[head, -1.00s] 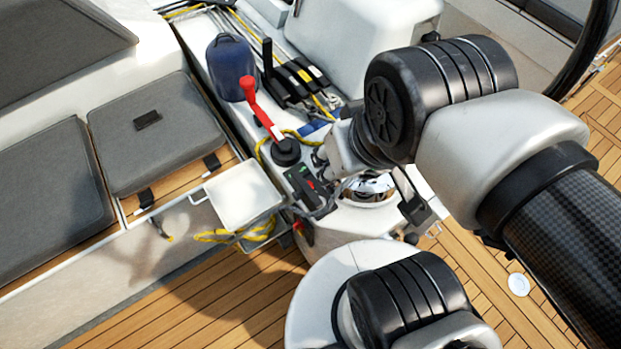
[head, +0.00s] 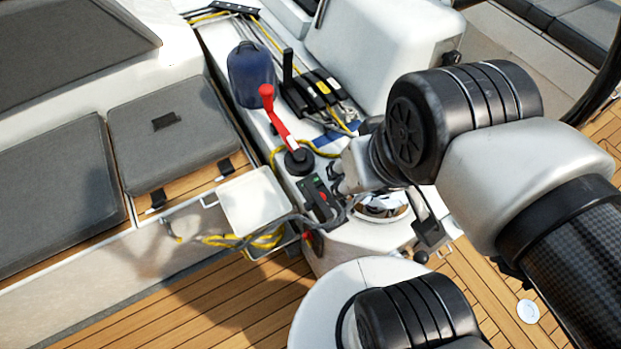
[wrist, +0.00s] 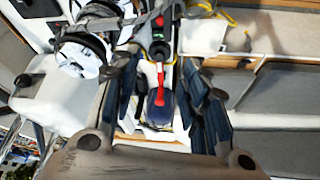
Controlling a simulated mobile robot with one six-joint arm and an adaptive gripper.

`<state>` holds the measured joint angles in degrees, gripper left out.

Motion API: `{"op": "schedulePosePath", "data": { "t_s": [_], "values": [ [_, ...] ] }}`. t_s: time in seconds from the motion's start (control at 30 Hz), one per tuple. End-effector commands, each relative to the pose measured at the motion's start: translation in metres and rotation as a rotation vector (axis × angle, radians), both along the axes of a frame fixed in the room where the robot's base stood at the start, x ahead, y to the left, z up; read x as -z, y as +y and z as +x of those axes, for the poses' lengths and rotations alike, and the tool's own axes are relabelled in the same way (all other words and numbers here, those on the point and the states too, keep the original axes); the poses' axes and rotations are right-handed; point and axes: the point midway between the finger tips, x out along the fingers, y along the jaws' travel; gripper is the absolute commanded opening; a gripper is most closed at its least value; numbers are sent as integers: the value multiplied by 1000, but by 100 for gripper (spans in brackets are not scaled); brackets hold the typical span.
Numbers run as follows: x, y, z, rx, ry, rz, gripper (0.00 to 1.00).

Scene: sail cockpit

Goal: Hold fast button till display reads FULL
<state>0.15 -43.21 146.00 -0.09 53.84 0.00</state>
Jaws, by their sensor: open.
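A small dark control panel (head: 318,197) with a green mark and a red part is set on the white cockpit ledge. In the wrist view the panel (wrist: 159,36) shows at the top, between and beyond my fingers. I cannot read any display text or tell which part is the fast button. My gripper (head: 338,182) is close beside the panel's right side in the head view, partly hidden by my wrist. In the wrist view my gripper (wrist: 156,68) is open, with a finger on each side and nothing held. I cannot tell whether it touches the panel.
A red lever (head: 275,115) rises from a black base just behind the panel. A chrome winch (head: 382,206) is close to its right. A white tray (head: 252,202) with yellow rope below is at its left. A blue bag (head: 251,75) and black clutches (head: 308,90) stand behind.

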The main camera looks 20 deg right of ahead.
Motion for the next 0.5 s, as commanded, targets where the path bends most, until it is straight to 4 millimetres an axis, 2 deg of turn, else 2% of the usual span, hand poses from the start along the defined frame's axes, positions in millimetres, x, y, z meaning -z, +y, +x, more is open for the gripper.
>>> {"op": "schedulePosePath", "data": {
  "t_s": [0.1,0.5],
  "values": [
    [0,0,0,0,0,0,40],
    [0,0,0,0,0,0,13]
  ]
}}
